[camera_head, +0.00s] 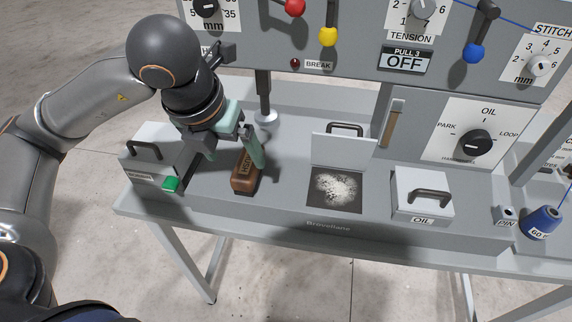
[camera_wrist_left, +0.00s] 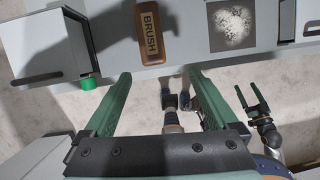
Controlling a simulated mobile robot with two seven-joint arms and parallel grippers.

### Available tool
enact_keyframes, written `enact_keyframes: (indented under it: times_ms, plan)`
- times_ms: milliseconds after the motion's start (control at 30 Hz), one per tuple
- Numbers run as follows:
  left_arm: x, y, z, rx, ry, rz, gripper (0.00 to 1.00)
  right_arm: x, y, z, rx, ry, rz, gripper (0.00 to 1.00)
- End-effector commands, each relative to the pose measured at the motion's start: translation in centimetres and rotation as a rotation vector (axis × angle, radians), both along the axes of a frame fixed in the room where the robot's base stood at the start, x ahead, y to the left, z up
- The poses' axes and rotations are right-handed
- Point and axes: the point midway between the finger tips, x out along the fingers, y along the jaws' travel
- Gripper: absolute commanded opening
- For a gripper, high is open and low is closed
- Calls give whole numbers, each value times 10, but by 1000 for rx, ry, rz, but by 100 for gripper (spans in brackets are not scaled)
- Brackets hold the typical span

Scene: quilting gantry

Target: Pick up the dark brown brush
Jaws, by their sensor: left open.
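The dark brown brush (camera_head: 243,182), with BRUSH lettered along it, lies on the grey table near its front edge. In the left wrist view the brush (camera_wrist_left: 152,38) is whole and lies beyond the fingertips, roughly in line with the gap between them. My left gripper (camera_head: 234,160) is open and empty above the brush; in the head view its right finger hides part of the brush. The green fingers also show in the left wrist view (camera_wrist_left: 161,76). My right gripper (camera_wrist_left: 250,97) shows small in the left wrist view, fingers apart and empty, away from the brush.
A post (camera_head: 264,95) and control panel (camera_head: 365,45) rise behind.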

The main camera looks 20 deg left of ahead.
Motion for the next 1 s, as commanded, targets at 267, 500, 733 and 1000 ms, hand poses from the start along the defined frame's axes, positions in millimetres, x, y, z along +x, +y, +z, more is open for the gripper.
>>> enact_keyframes:
  times_ms: [267,500,733,1000]
  plan:
    - [9,23,-3,74,-55,86,92,0,0,-7,0,0,0,87]
    - [25,27,-40,74,-52,86,92,0,0,-13,1,0,1,87]
    - [33,28,-56,73,-57,84,92,0,0,-12,1,0,1,87]
    - [51,25,-88,72,-52,83,92,0,1,-5,1,0,1,87]
